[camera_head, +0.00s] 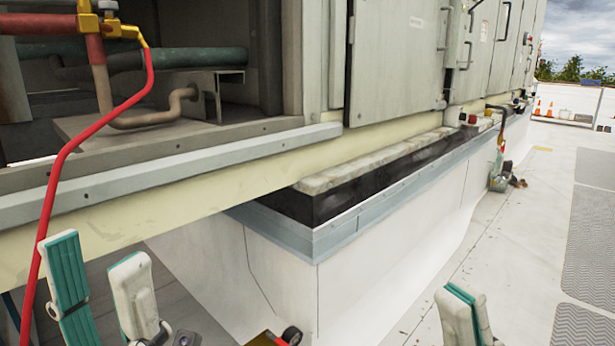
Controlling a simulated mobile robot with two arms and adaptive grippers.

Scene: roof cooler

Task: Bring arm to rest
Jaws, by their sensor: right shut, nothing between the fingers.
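My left gripper (98,262) is at the lower left, below the edge of the open cooler cabinet. Its two white fingers with teal pads stand apart, with nothing seen between them. A red hose (52,190) hangs down just left of its left finger; whether they touch I cannot tell. My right gripper (463,297) is at the lower right, over the pale roof. Its fingers are together and empty. Both arms are mostly out of frame below.
The cooler cabinet (390,65) fills the upper middle, above a white curb (370,275) with a grey metal edge. Pipes and a yellow valve (110,28) show in the open bay. Grey walkway mats (590,250) lie at the right. The roof (525,230) right of the curb is mostly clear.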

